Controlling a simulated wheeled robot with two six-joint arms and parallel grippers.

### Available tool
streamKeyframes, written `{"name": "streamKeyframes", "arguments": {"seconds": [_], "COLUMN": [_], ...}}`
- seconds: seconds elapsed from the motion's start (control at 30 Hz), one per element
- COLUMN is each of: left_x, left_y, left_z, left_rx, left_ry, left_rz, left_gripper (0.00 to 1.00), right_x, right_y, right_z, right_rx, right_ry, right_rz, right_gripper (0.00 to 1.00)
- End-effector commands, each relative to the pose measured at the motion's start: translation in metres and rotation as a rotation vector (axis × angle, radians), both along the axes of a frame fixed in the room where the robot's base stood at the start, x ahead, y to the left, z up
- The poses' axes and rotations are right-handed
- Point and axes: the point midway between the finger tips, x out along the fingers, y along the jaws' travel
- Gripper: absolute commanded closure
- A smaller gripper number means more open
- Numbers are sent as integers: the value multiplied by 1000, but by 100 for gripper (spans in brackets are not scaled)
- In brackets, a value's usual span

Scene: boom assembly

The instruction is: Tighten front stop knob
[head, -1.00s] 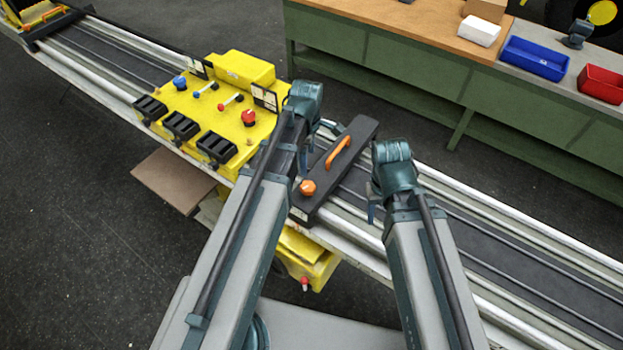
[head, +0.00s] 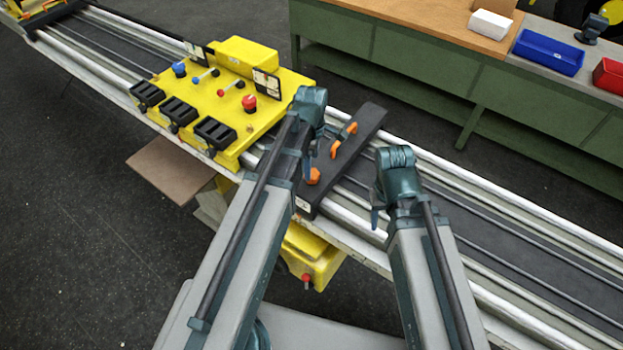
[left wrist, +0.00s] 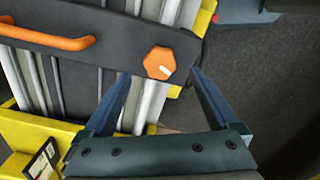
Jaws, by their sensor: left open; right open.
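The front stop knob (head: 313,177) is orange and sits on the near end of a black stop bar (head: 368,118) lying across the rails. In the left wrist view the knob (left wrist: 159,63) is lobed with a white mark, and the black bar (left wrist: 120,40) runs off to the left. My left gripper (head: 318,152) is above the bar, partly covering its orange handle (head: 337,148). In the left wrist view its open fingers (left wrist: 160,75) point at the knob, one tip to either side; contact is not visible. My right gripper (head: 376,212) is open and empty, right of the bar.
A yellow carriage (head: 205,98) with knobs and black handles stands left of the bar on the rails (head: 470,235). A yellow box (head: 312,258) hangs below the front rail. A green workbench (head: 430,75) with blue (head: 548,52) and red (head: 610,76) bins stands behind.

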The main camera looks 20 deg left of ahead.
Motion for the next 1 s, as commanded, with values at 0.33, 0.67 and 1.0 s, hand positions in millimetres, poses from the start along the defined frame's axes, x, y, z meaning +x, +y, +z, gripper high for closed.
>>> {"name": "streamKeyframes", "arguments": {"seconds": [0.33, 0.67, 1.0], "left_x": [0, 0, 0], "left_y": [0, 0, 0], "left_z": [-45, -45, -45], "left_rx": [0, 0, 0], "left_ry": [0, 0, 0], "left_rz": [0, 0, 0], "left_gripper": [6, 6, 66], "right_x": [0, 0, 0], "right_y": [0, 0, 0], "right_z": [-45, -45, -45], "right_rx": [-1, -1, -1], "right_ry": [0, 0, 0], "right_rz": [2, 2, 2], "right_gripper": [50, 50, 50]}}
